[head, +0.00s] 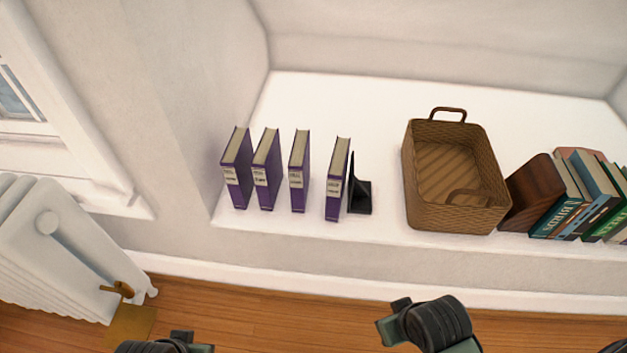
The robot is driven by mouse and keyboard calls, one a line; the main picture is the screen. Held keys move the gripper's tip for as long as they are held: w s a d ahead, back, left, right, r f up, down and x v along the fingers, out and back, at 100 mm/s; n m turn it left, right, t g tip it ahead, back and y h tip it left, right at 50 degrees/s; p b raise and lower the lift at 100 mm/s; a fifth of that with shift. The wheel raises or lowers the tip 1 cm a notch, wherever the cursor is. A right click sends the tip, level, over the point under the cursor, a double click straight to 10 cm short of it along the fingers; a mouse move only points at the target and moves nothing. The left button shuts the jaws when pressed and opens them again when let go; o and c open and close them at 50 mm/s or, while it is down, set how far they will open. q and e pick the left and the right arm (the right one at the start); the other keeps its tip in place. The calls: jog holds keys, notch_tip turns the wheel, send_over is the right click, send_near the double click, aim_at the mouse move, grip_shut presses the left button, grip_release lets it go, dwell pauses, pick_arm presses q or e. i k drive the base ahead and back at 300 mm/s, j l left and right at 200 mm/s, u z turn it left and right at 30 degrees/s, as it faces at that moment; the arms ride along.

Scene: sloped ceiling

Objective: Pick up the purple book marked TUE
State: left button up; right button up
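Several purple books with pale spine labels stand upright in a row on the white shelf. They are a far-left book (236,170), a second book (266,170), a third book (299,172) and a right-hand book (337,180). The label lettering is too small to read, so I cannot tell which is marked TUE. My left gripper (182,345) shows only partly at the bottom edge, well below the books. My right gripper (428,322) is at the bottom right of centre, in front of the shelf and apart from the books. I cannot tell whether either is open.
A black bookend (360,195) stands just right of the right-hand book. An empty wicker basket (425,218) is right of it, then a brown wooden bookend (531,190) and leaning books (575,205). A white radiator (50,260) is at left. Small gaps separate the purple books.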

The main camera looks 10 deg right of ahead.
aim_at(299, 161)
jog(key=l+z, duration=0.35)
jog(key=l, duration=0.95)
